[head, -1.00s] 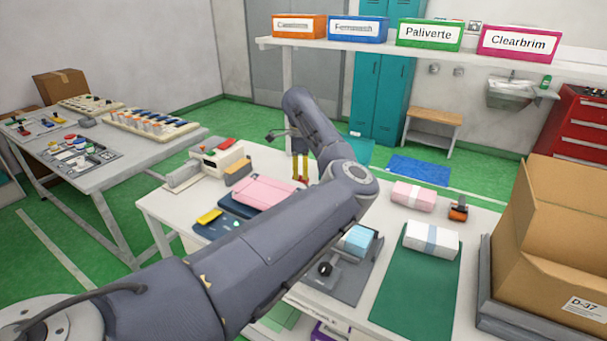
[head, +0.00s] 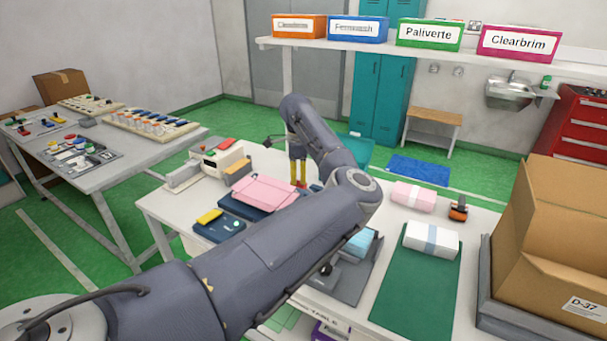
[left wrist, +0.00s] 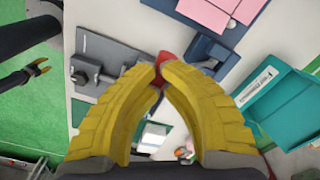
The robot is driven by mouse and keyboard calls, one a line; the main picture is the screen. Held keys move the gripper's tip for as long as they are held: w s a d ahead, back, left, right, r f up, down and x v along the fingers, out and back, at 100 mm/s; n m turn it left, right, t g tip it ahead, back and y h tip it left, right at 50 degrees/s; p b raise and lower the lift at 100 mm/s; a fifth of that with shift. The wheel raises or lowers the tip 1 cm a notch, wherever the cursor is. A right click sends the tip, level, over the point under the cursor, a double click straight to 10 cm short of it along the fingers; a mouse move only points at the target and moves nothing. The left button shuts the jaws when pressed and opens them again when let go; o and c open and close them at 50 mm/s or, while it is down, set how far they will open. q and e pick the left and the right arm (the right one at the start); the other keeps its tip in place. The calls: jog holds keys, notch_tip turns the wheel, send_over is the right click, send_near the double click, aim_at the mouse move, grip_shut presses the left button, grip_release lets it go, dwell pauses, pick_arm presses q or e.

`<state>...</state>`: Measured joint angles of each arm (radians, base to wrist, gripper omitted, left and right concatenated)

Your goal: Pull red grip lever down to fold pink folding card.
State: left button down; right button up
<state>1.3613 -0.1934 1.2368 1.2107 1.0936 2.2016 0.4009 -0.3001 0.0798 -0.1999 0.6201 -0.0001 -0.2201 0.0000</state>
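The pink folding card (head: 262,188) lies on a dark blue base left of my left gripper in the head view. Part of it shows at the top of the left wrist view (left wrist: 210,12). My left gripper (head: 299,184) points down just right of the card, its two yellow fingers close together. In the left wrist view its fingertips (left wrist: 160,68) meet around the red grip lever (left wrist: 165,58), mostly hidden between them. My right gripper (left wrist: 39,68) shows only at the left of the left wrist view, its fingers apart and empty.
A dark blue tray (head: 219,230) with a yellow piece is at the table's left. A grey plate with a black knob (head: 326,269) stands partly behind my arm. White (head: 431,239) and pink (head: 414,197) packages and a large cardboard box (head: 555,240) are at right.

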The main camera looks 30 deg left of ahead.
pick_arm(q)
jog(key=shift+s+f, duration=0.7)
jog(key=shift+f, duration=0.2)
jog(key=shift+s+d+f, duration=0.1)
jog(key=shift+s+f, duration=0.3)
jog(key=shift+f, duration=0.25)
jog(key=shift+s+f, duration=0.4)
jog(key=shift+f, duration=0.3)
jog(key=shift+s+f, duration=0.3)
jog(key=shift+f, duration=0.35)
jog(key=shift+s+f, duration=0.3)
jog(key=shift+f, duration=0.3)
